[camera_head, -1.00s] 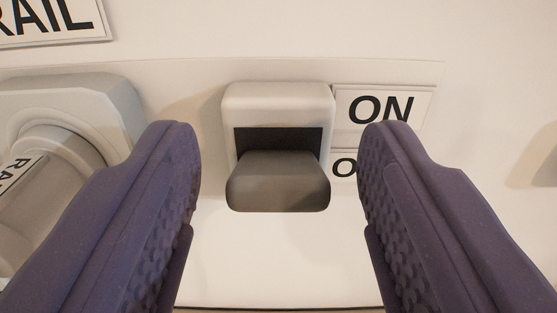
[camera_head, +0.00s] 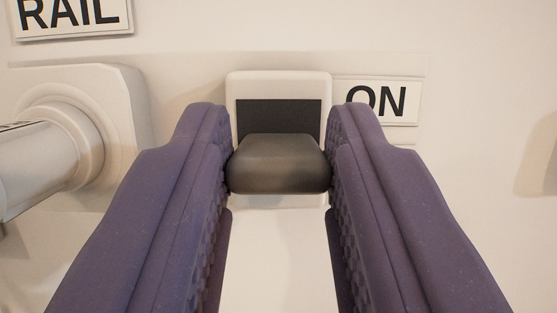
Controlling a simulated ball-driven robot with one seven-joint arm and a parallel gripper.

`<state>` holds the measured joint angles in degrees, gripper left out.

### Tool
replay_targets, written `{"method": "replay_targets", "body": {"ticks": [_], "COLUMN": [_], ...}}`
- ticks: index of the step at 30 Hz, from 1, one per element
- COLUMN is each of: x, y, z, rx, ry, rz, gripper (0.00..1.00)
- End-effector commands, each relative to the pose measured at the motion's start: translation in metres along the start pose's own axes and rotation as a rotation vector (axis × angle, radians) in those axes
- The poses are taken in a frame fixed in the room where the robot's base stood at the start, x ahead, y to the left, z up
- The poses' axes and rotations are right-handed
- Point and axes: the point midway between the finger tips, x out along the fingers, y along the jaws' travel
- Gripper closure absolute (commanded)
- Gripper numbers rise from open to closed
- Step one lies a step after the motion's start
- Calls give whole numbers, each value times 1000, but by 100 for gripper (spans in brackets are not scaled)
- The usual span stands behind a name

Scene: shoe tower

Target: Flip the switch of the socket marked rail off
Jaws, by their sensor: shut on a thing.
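The switch has a light housing (camera_head: 278,84) with a dark recess, and a dark grey lever (camera_head: 278,165) sticks out from its lower part. My gripper (camera_head: 278,150) is shut on the lever, one purple finger against each side. A sign reading RAIL (camera_head: 72,16) is at the upper left. An ON label (camera_head: 378,101) is right of the housing. The label below it is hidden behind my right finger.
The panel (camera_head: 480,150) around the switch is pale and flat. A blurred beige shape (camera_head: 540,165) shows at the right edge. The area below the lever, between the fingers, is clear.

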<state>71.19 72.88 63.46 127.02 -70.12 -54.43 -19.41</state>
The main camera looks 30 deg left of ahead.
Motion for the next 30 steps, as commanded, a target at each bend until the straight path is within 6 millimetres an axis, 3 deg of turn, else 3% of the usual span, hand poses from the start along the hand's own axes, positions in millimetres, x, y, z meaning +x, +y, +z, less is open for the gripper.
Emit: {"method": "replay_targets", "body": {"ticks": [1, 12, 29, 30], "x": [-4, -5, -4, -4], "y": [0, 0, 0, 0], "z": [11, 16, 15, 15], "rx": [1, 0, 1, 1], "ry": [31, 215, 253, 253], "rz": [0, 0, 1, 1], "gripper": [98, 99, 99, 66]}}
